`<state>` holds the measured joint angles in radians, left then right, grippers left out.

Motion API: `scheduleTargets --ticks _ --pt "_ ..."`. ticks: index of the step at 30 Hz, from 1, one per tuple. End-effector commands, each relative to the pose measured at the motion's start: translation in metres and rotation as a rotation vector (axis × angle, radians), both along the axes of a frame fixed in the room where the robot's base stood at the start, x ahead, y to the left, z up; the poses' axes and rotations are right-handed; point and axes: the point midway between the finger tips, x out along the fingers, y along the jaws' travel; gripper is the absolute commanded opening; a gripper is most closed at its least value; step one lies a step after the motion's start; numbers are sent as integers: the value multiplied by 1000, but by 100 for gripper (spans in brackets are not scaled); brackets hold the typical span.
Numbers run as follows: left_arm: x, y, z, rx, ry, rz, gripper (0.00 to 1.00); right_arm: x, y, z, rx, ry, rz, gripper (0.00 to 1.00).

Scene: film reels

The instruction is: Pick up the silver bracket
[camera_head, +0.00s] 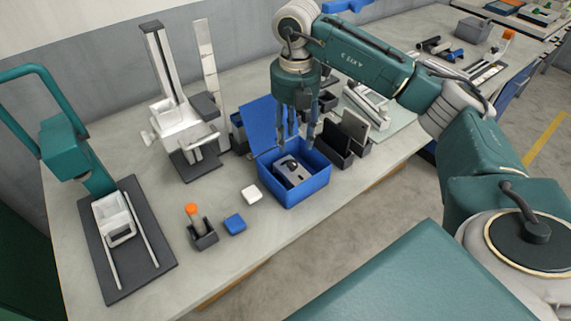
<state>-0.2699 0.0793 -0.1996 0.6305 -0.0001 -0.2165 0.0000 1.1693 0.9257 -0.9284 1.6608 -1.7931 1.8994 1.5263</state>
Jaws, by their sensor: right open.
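An open blue box (293,193) stands on the workbench, its lid raised at the back. Inside it lies a silver-grey piece with dark parts (288,170), which looks like the silver bracket; its full shape is hard to make out. My right gripper (297,140) points down over the box, fingers apart, with nothing visible between them. Its fingers overlap the back of the box in this view, and I cannot tell their exact height above the piece. My left gripper is not in view.
Dark holders with upright plates (345,135) stand close right of the box. A small white block (251,194), a blue block (235,224) and an orange-topped tool in a holder (202,231) lie left. A white upright device (180,120) stands behind.

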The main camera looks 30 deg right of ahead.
Motion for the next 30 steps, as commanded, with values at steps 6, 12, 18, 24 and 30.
scheduleTargets --ticks 6,12,18,24,30 --pt "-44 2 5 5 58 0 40 -1 0 -33 1 3 0 45" --pt "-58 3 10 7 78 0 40 1 0 -47 2 3 2 45" --pt "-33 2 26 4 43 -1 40 7 0 -76 3 5 1 45" --pt "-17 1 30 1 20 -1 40 7 0 -94 2 0 3 45" --pt "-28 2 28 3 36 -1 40 8 0 -95 3 0 3 45"
